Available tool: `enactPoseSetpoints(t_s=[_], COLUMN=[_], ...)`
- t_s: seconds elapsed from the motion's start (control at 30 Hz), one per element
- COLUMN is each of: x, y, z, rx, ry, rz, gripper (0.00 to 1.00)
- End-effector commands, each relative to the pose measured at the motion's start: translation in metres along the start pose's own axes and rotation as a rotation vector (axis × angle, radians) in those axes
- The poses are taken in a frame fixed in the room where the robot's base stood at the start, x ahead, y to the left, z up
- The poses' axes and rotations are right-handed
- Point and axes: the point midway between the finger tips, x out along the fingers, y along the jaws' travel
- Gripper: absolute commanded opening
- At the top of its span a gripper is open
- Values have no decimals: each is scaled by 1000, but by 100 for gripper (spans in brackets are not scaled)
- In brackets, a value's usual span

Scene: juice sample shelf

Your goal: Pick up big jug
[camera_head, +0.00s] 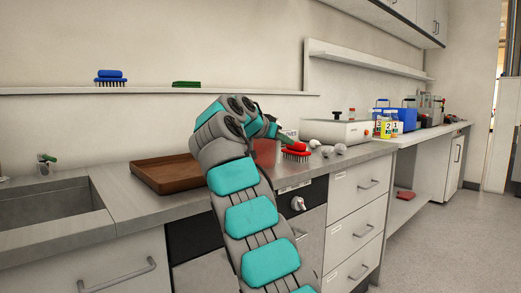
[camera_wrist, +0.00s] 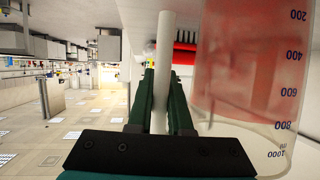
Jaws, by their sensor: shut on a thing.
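The big jug (camera_wrist: 255,75) is clear with graduation marks up to 1000 and fills the right of the wrist view. Its pale handle (camera_wrist: 165,40) runs between the two dark green fingers of my gripper (camera_wrist: 160,90), which is shut on it. In the head view the jug (camera_head: 266,152) shows as a reddish patch on the counter side, mostly hidden behind my arm. Whether its base touches the counter is hidden.
A red brush (camera_head: 296,151) lies close to the right of the jug. A brown wooden tray (camera_head: 165,174) is to the left, beside the sink (camera_head: 50,205). A white device (camera_head: 335,131) and blue crates (camera_head: 400,117) stand farther right. The wall shelf (camera_head: 150,90) holds blue and green brushes.

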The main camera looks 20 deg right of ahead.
Motion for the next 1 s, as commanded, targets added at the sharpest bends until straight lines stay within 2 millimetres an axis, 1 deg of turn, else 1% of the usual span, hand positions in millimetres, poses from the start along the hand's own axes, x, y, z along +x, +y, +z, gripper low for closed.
enactPoseSetpoints(t_s=[0.23,0.37,0.77,0.8,0.83,1.0], x=[-1,-3,-17,-17,-19,-36], y=[0,-1,-2,1,3,15], z=[-1,-6,-38,-31,-29,-24], rx=[0,0,1,2,2,3], ry=[0,0,1,2,2,3], rz=[0,-1,-4,-2,-2,0], gripper=[0,0,0,0,0,0])
